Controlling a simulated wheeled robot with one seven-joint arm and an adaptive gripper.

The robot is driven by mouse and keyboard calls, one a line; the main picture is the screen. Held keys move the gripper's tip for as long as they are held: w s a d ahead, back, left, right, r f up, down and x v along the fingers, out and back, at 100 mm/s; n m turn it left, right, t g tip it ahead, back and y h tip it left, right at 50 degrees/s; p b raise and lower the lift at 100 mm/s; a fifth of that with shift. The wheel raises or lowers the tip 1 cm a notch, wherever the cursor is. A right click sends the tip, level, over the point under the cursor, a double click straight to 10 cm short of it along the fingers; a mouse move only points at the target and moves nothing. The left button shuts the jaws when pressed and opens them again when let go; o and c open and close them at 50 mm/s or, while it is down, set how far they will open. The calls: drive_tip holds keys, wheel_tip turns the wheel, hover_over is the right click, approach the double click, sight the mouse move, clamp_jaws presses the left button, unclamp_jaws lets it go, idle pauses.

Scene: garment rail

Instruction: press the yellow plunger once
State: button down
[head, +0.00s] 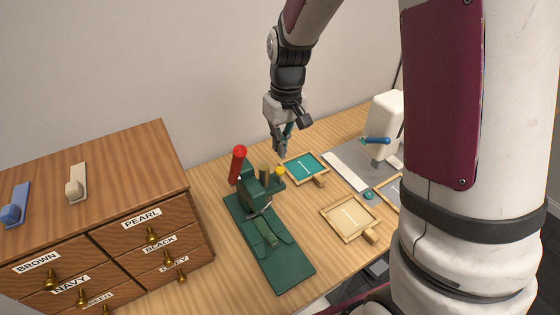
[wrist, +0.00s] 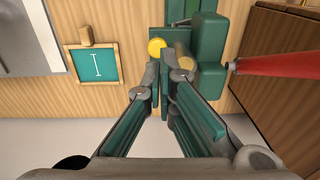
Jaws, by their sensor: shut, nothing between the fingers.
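The yellow plunger (head: 280,171) is a small yellow round cap on the right side of the green press (head: 258,190), which stands on the table. In the wrist view the yellow plunger (wrist: 157,46) shows just beyond my fingertips, a little to their left. My gripper (head: 281,151) is shut and empty. In the head view it is just above the yellow cap; the exact gap cannot be told. The fingertips (wrist: 165,62) also show in the wrist view, beside a tan round post (wrist: 183,65) of the press. The cap is not hidden in either view.
A red-handled lever (head: 238,164) rises at the press's left. A wooden drawer cabinet (head: 150,215) with labels stands at the left. Framed teal (head: 304,167) and tan (head: 350,217) panels lie to the right, near a white sewing machine (head: 386,112). The wall is behind.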

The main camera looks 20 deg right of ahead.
sight(280, 170)
drive_tip(key=shift+w+a+f, duration=0.1)
drive_tip(key=shift+f, duration=1.4)
drive_tip(key=shift+a+f, duration=0.1)
drive_tip(key=shift+f, duration=1.4)
wheel_tip(280, 170, down, 2)
drive_tip(key=shift+f, duration=0.1)
wheel_tip(280, 170, up, 12)
drive_tip(key=shift+s+d, duration=0.2)
drive_tip(key=shift+d, duration=0.15)
